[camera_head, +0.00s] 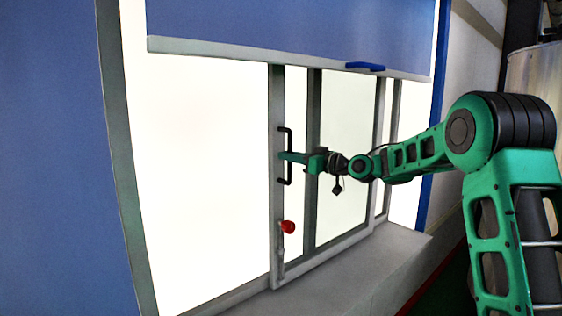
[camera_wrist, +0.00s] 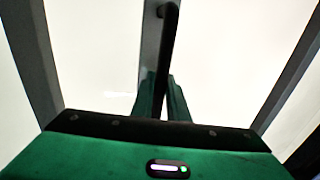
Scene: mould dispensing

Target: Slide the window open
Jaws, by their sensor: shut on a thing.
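The window (camera_head: 275,200) has grey frames and bright panes, with a gap between its left frame and an inner upright. A black vertical handle (camera_head: 289,172) is fixed on the upright of the window's sliding part. It also shows in the wrist view (camera_wrist: 170,40), running down between my fingers. My gripper (camera_head: 288,156) reaches in from the right and is shut on the handle around its middle. In the wrist view my green fingers (camera_wrist: 163,97) stand on either side of the handle. The part of the handle between the fingertips is partly hidden.
A red knob (camera_head: 288,227) sits on the same upright below the handle. A blue shutter (camera_head: 290,25) with a blue grip (camera_head: 365,66) hangs above. A grey sill (camera_head: 350,268) runs below the window. A blue wall panel (camera_head: 55,160) stands at the left.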

